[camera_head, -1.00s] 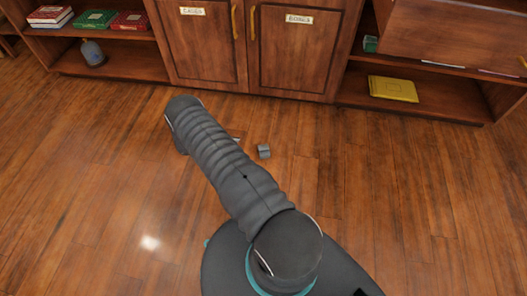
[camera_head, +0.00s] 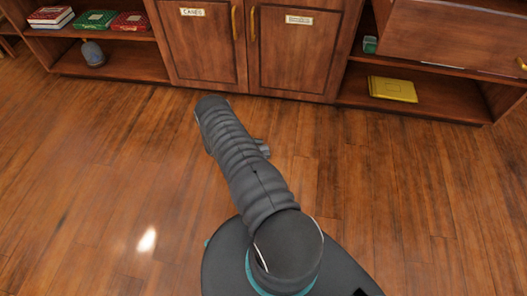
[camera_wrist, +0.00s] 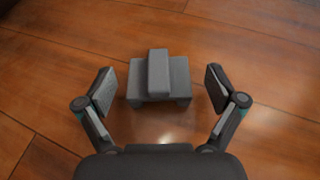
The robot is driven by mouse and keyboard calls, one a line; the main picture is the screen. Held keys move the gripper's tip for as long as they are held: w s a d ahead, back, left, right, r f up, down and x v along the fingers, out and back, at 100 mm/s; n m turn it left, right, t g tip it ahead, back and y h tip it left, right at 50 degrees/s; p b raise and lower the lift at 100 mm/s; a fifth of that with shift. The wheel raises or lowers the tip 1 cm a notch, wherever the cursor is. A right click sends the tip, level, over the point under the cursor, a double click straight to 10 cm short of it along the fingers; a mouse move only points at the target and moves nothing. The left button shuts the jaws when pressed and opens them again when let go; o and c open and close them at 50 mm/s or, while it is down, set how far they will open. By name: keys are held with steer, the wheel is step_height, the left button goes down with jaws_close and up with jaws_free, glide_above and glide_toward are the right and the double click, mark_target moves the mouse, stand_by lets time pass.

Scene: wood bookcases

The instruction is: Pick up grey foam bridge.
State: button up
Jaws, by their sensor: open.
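The grey foam bridge (camera_wrist: 178,78) lies on the wooden floor in the wrist view, with a narrow raised block across its middle. My gripper (camera_wrist: 160,88) is open, with one finger to the left of the bridge and the other to its right. Both fingers look apart from it, with a gap on each side. I cannot tell how high the gripper is above the floor. In the head view my arm hides most of the bridge; a small grey part (camera_head: 263,148) shows beside the arm, and I cannot tell whether it is bridge or gripper.
A wood bookcase with two closed doors (camera_head: 298,55) stands behind the arm. A yellow book (camera_head: 392,89) lies on its lower right shelf, and a grey-blue bottle (camera_head: 93,53) stands on the lower left shelf. The floor around is clear.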

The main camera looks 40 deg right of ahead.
steer(key=c, duration=0.9)
steer(key=shift+o, duration=0.2)
